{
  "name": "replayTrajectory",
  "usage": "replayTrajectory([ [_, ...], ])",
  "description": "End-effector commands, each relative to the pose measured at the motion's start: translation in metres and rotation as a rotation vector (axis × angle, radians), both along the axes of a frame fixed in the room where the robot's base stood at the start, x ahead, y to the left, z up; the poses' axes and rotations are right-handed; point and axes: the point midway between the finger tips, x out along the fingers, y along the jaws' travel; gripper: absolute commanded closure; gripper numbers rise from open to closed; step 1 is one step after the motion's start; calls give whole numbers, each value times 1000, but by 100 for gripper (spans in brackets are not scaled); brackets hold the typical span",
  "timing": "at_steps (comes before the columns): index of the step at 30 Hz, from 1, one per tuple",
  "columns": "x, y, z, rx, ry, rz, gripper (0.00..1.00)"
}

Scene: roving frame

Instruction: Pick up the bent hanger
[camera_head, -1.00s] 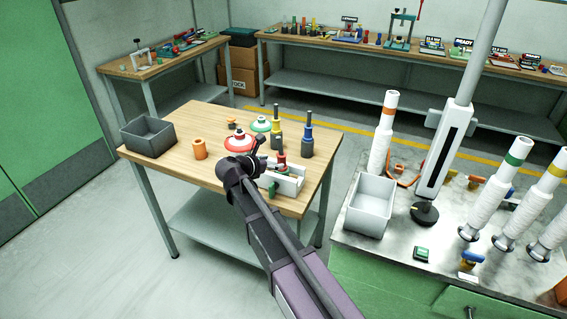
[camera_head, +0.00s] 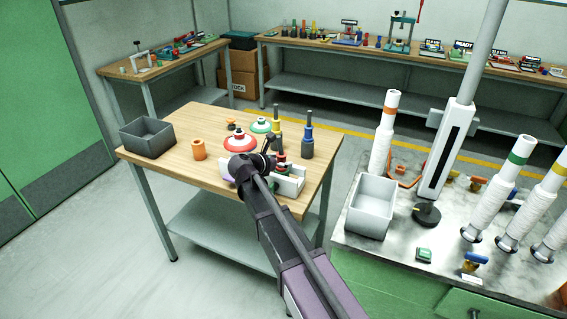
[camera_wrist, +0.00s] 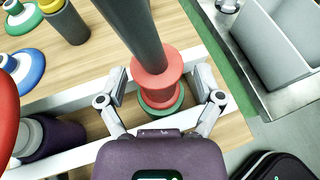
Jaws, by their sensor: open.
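A hanger with a dark shaft, a red collar and a green lower ring (camera_wrist: 160,62) stands in a white holder (camera_wrist: 80,150) in the wrist view. In the head view its red part (camera_head: 281,158) shows just right of my gripper (camera_head: 268,158). In the wrist view my gripper (camera_wrist: 160,85) is open, with one finger on each side of the red and green collars. I cannot tell whether the fingers touch it. A yellow hanger (camera_head: 277,138) and a blue hanger (camera_head: 308,142) stand upright behind. No bend is clear on any of them.
The wooden table (camera_head: 190,178) also bears a dark grey bin (camera_head: 148,148), an orange cylinder (camera_head: 199,149), and red (camera_head: 238,143) and green (camera_head: 261,125) discs. Right of it, a counter holds a light grey bin (camera_head: 371,225) and white bobbins (camera_head: 383,150).

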Motion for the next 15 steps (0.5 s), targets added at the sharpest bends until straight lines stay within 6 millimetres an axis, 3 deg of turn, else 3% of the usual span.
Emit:
replayTrajectory([
  [4, 0, 0, 0, 0, 0, 0, 18],
  [12, 0, 0, 0, 0, 0, 0, 98],
  [15, 0, 0, 0, 0, 0, -1, 100],
])
